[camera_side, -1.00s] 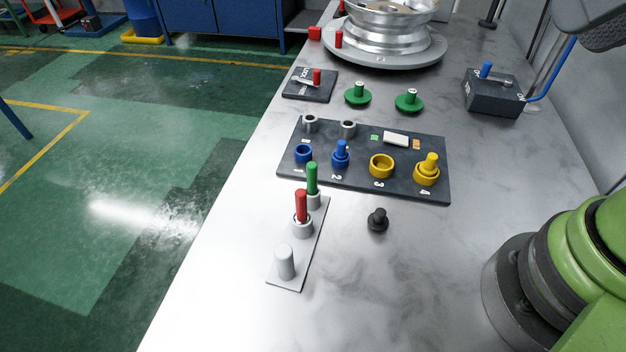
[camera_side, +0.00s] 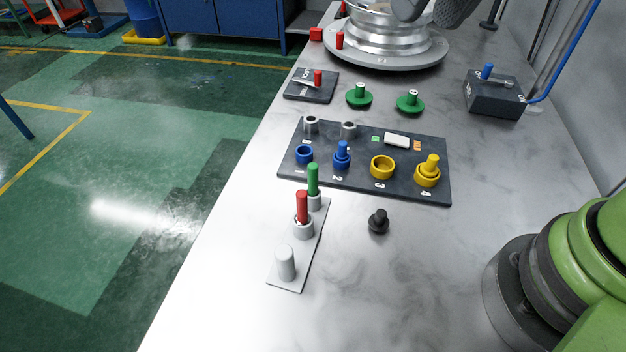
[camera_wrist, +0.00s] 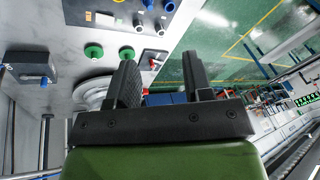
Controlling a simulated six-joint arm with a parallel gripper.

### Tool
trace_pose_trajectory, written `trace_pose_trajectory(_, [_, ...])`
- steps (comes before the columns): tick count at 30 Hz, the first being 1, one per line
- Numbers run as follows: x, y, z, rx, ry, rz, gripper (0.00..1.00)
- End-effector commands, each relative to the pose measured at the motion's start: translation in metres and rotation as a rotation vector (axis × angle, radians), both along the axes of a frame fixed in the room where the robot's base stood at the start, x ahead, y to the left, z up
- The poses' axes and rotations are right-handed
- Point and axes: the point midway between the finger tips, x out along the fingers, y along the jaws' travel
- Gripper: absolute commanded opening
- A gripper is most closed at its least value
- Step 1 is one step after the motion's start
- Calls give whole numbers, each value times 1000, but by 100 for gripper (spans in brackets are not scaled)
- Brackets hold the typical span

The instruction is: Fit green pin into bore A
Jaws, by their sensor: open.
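The green pin (camera_side: 313,180) stands upright in a grey collar at the far end of a narrow grey plate (camera_side: 293,268). I cannot make it out in the wrist view. Two grey hollow collars (camera_side: 348,130) sit at the back of the dark panel; I cannot read which bore is A. My gripper (camera_wrist: 162,66) shows in the wrist view with two dark fingers spread apart and nothing between them. In the side view, dark parts of my arm show at the top edge in front of the wheel, well away from the green pin; the fingertips are not clear there.
A red pin (camera_side: 302,206) and a grey peg (camera_side: 286,262) stand on the same plate. The dark panel (camera_side: 290,172) carries blue and yellow rings and pins. A black knob (camera_side: 378,222), two green knobs (camera_side: 410,102) and a dark box (camera_side: 494,98) stand nearby. The front table is clear.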

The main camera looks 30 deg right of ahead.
Motion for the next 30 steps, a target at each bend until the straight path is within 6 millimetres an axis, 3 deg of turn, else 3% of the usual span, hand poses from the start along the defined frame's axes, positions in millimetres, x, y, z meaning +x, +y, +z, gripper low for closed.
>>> trace_pose_trajectory(6, [47, 54, -63, -88, 153, 86, 46])
trace_pose_trajectory(12, [62, 90, -120, -160, 238, 135, 46])
trace_pose_trajectory(18, [64, 103, -148, -191, 269, 151, 46])
trace_pose_trajectory(24, [63, 103, -178, -193, 272, 151, 46])
trace_pose_trajectory(30, [62, 102, -195, -191, 270, 151, 46])
